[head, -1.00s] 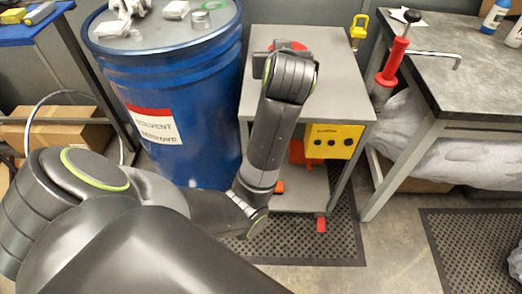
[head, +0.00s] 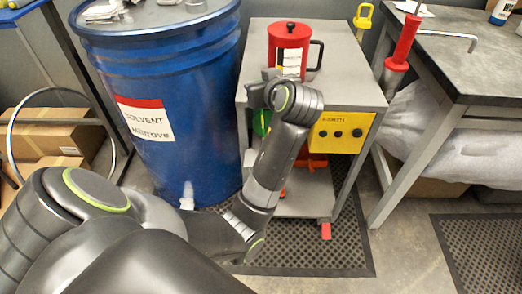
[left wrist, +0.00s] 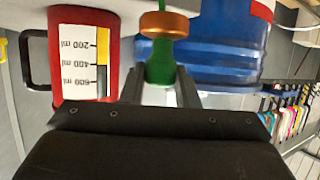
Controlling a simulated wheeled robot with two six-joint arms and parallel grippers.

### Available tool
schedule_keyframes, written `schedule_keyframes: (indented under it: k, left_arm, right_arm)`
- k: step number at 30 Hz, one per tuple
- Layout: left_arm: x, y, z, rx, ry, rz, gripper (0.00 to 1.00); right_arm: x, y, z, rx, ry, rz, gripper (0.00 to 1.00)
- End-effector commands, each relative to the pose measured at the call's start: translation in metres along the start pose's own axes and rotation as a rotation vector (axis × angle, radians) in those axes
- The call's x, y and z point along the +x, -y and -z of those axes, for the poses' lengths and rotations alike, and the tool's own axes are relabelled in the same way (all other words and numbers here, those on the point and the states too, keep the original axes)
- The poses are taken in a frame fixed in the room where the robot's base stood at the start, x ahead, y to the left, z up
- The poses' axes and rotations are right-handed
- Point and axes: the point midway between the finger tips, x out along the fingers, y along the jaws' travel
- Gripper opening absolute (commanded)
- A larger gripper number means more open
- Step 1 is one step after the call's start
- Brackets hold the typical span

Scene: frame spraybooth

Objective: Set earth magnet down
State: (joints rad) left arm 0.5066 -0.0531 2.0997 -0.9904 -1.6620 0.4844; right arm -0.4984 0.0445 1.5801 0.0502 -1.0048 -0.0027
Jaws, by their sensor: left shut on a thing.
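My left gripper (left wrist: 161,85) is shut on the earth magnet, a green body (left wrist: 160,62) with a copper-coloured round end (left wrist: 164,25). In the head view, only a green part (head: 261,123) shows beside my wrist, by the left side of the grey cart. My wrist hides most of the fingers there. The cart's top (head: 345,85) carries a red measuring jug (head: 290,42) with a black handle. The jug also shows close beside the magnet in the left wrist view (left wrist: 62,20). I cannot tell whether the magnet touches anything. My right gripper is out of view.
A blue solvent drum (head: 165,70) stands left of the cart. A yellow control box (head: 340,132) is on the cart's front. A dark-topped bench (head: 455,65) with a red-handled tool (head: 405,40) is at right. The cart top's right part is clear.

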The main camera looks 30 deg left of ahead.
Motion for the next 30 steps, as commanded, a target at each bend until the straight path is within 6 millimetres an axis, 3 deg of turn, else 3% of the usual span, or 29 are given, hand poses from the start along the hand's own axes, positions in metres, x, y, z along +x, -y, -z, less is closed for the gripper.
schedule_keyframes:
  k: [1, 15, 21, 30]
  left_arm:
    - [0.005, 0.001, -0.013, 0.004, 0.001, 0.001, 0.0]
    - [0.041, 0.001, -0.101, 0.004, 0.002, 0.0, 0.0]
    - [0.059, 0.001, -0.144, 0.004, 0.001, 0.0, 0.0]
    - [0.067, 0.0, -0.165, 0.001, -0.001, -0.001, 0.0]
  right_arm:
    - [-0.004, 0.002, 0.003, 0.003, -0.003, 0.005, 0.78]
    - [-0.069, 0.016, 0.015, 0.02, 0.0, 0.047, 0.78]
    - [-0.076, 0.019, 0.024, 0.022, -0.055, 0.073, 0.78]
    - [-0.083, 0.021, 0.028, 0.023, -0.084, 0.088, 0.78]
